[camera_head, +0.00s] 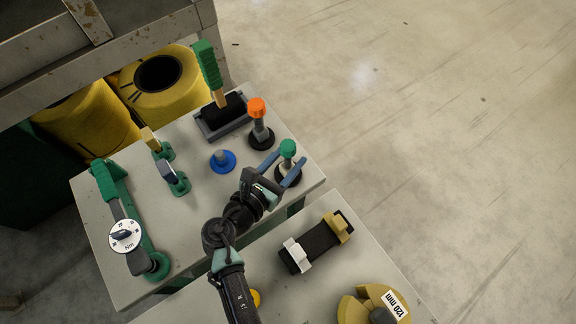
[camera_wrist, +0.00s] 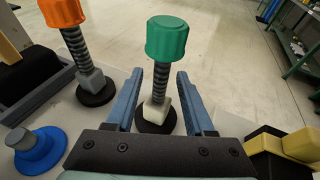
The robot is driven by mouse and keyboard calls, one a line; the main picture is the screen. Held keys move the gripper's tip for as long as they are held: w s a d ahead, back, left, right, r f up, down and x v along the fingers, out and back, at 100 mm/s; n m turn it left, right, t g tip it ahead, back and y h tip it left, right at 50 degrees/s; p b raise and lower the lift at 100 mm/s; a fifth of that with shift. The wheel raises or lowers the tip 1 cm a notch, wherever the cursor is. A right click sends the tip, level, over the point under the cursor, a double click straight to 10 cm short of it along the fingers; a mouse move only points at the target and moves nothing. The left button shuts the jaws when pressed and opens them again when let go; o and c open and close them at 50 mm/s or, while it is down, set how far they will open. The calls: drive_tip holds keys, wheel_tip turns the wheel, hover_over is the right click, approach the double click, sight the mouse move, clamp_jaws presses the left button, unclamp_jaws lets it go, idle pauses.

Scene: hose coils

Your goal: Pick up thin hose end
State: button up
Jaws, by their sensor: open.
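A green-capped upright hose end (camera_head: 288,147) stands on a round black base near the right edge of the bench. In the wrist view the same green-capped hose end (camera_wrist: 166,40) shows a ribbed dark stem above a pale block. My gripper (camera_head: 290,160) is open, with one blue finger on each side of the stem and gaps left at both sides. The cap rises above the fingers. A similar orange-capped hose end (camera_head: 257,108) stands just behind it. I cannot tell for sure which of the two hoses is thinner.
A blue round knob (camera_head: 222,161) sits left of my gripper. A black tray (camera_head: 224,117) holds a green-handled tool (camera_head: 206,65). A torque tool with a dial (camera_head: 126,235) lies at the left. A black and yellow fixture (camera_head: 318,244) is in front. Open floor lies to the right.

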drive_tip(key=shift+w+d, duration=0.1)
clamp_jaws()
idle(1.4)
